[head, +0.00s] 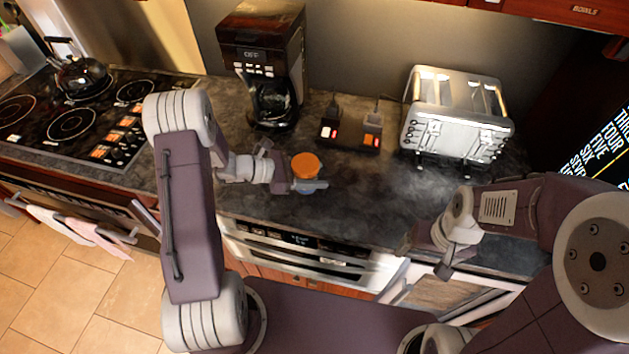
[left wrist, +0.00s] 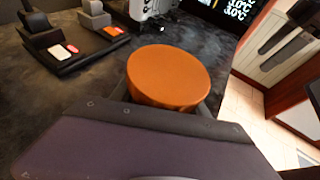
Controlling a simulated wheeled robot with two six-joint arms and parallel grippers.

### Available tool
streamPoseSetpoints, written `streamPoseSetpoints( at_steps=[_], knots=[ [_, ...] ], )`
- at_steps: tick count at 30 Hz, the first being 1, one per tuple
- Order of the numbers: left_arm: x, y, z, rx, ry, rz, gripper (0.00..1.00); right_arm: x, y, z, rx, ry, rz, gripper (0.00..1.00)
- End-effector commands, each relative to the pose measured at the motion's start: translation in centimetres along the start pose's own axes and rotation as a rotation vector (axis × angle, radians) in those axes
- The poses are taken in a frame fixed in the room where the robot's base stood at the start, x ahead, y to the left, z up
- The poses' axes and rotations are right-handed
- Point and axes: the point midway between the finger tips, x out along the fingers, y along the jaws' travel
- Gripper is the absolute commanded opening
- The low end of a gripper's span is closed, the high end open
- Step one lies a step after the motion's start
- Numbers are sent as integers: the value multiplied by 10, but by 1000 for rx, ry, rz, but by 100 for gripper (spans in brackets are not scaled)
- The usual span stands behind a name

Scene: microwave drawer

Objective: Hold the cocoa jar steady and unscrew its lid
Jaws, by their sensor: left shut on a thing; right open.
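The cocoa jar's orange lid (head: 305,165) is on top of the jar, which stands upright on the dark counter. My left gripper (head: 300,184) is shut around the jar body below the lid. In the left wrist view the lid (left wrist: 168,77) shows as a large orange disc above my gripper, and the jar body is mostly hidden. My right gripper (head: 444,270) is open and empty at the lower right, in front of the counter's edge and well apart from the jar.
A coffee maker (head: 262,65) stands behind the jar. A power strip (head: 350,133) with lit switches and a silver toaster (head: 457,115) stand to the back right. A stove (head: 75,115) with a kettle (head: 82,75) is at left. The counter right of the jar (head: 365,205) is clear.

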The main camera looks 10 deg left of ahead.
Motion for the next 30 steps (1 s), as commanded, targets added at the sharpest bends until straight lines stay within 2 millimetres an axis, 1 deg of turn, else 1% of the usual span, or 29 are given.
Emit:
streamPoseSetpoints(
  at_steps=[3,6,9,12,17,22,23,24,25,30],
  knots=[
    [2,0,-4,-2,-1,-1,0,-1,0,0,0,0,0,87],
    [9,0,-21,-4,-1,-2,0,-3,0,0,0,0,0,87],
    [14,0,-34,-2,-1,-1,0,-5,0,0,0,0,0,87],
    [16,0,-37,0,-1,-1,0,-5,0,0,0,0,0,87],
    [16,0,-37,1,-1,0,0,-4,0,0,0,0,0,87],
    [18,0,-42,1,-1,0,0,1,0,0,0,0,0,87],
    [17,0,-41,1,0,0,61,0,0,0,0,-1,0,87],
    [17,0,-41,1,0,0,72,-1,0,0,0,0,0,87],
    [17,0,-41,0,0,0,75,-1,0,0,0,0,0,87],
    [17,0,-41,0,0,0,75,-1,0,0,0,0,0,87]
  ],
)
